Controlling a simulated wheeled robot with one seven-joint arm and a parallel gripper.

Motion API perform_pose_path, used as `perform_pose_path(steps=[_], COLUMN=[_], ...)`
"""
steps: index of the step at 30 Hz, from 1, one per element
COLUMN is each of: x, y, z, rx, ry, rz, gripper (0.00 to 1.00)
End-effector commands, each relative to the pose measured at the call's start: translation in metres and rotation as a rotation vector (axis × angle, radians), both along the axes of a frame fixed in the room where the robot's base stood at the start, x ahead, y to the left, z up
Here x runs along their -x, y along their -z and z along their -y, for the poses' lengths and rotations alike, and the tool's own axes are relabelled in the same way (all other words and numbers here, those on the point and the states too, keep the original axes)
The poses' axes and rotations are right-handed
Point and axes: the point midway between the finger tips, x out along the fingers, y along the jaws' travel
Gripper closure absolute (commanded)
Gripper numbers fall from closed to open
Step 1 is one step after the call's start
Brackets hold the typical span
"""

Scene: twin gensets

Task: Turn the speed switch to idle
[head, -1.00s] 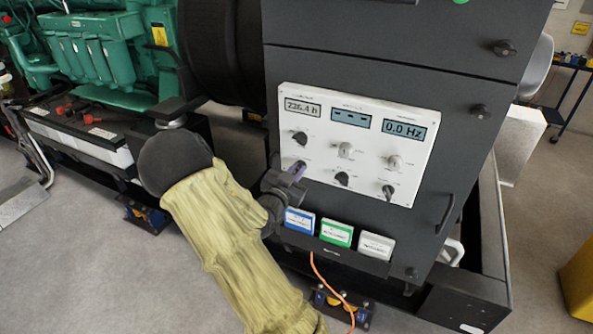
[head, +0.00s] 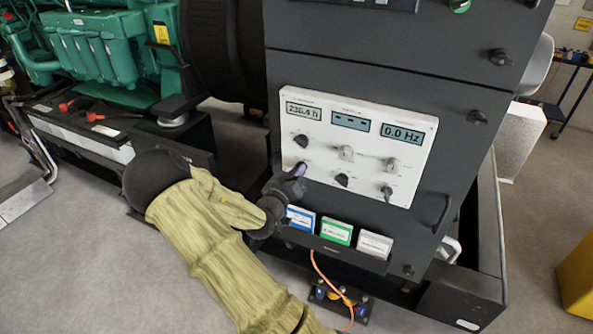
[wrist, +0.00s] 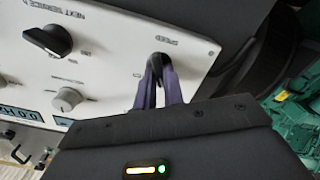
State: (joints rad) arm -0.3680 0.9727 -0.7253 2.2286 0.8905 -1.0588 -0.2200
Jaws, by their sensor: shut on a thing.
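The speed switch (wrist: 160,62) is a dark knob beside the printed word SPEED on the white control panel (wrist: 115,60). My gripper (wrist: 159,80) has its purple fingers closed on the knob in the wrist view. The fingers cover much of it, and I cannot read which position it points to. In the head view my gripper (head: 300,170) is at the lower left of the panel (head: 367,187), and its fingers hide the switch there.
Beside it is the NEXT SERVICE knob (wrist: 50,40), dark and apart from my fingers. Several other knobs and three small displays, one reading 0.0 Hz (head: 402,134), are on the panel. Blue, green and white cards (head: 336,232) stand in a holder below. An orange cable (head: 325,278) hangs lower.

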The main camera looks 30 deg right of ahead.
Motion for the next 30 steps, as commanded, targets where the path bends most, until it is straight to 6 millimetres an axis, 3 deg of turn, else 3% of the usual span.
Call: perform_pose_path(steps=[14,15,18,30], x=[-0.0003,-0.0003,-0.0003,0.0022], y=[0.0008,0.0008,0.0007,0.0008], z=[-0.0006,-0.0006,-0.0006,-0.0058], rx=[0.011,0.011,0.011,0.01], ry=[-0.001,-0.001,-0.002,-0.002], rz=[-0.022,-0.022,-0.021,-0.019], gripper=[1.0,0.86,0.68,0.68])
